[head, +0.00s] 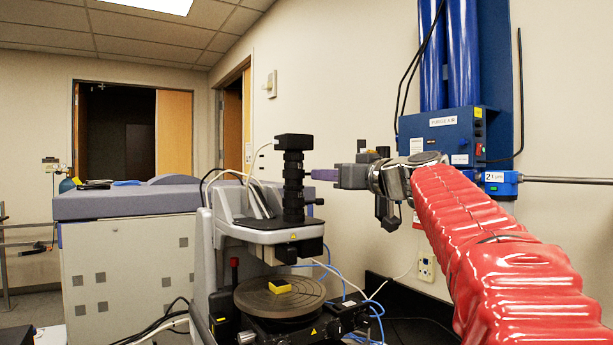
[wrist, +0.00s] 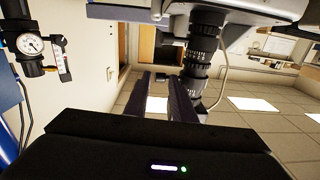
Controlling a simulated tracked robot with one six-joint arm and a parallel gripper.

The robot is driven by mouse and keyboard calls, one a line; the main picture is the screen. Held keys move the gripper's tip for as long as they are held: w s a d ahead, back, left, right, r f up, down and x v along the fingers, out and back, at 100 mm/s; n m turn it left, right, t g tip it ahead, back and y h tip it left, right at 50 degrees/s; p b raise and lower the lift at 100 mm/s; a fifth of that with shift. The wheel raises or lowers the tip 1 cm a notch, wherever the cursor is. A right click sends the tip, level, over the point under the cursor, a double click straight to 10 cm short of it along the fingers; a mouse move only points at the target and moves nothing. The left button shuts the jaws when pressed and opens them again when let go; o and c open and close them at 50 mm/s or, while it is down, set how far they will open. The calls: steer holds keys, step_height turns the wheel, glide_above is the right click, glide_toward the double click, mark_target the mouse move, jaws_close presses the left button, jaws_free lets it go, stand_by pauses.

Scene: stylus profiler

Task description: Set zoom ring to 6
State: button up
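The zoom ring is part of the black ribbed lens tube (head: 293,178), which stands upright on the profiler head. Which rib is the zoom ring, and any numbers on it, are too small to tell. My gripper (head: 314,174) reaches in from the right, level with the tube's middle, its purple fingertips close beside it. In the wrist view, which is upside down, my gripper (wrist: 161,78) shows two dark fingers spread apart with nothing between them. The lens tube (wrist: 202,60) is right of both fingers there; whether the nearer finger touches it I cannot tell.
The profiler's white head (head: 265,225) carries the tube above a round stage (head: 280,298) with a yellow block (head: 280,286). Cables loop left of the tube. A blue wall box (head: 440,135) with pipes is behind my arm. A grey cabinet (head: 130,260) stands left.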

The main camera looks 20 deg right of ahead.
steer(key=shift+x, duration=1.85)
steer(key=shift+a, duration=0.1)
jaws_close()
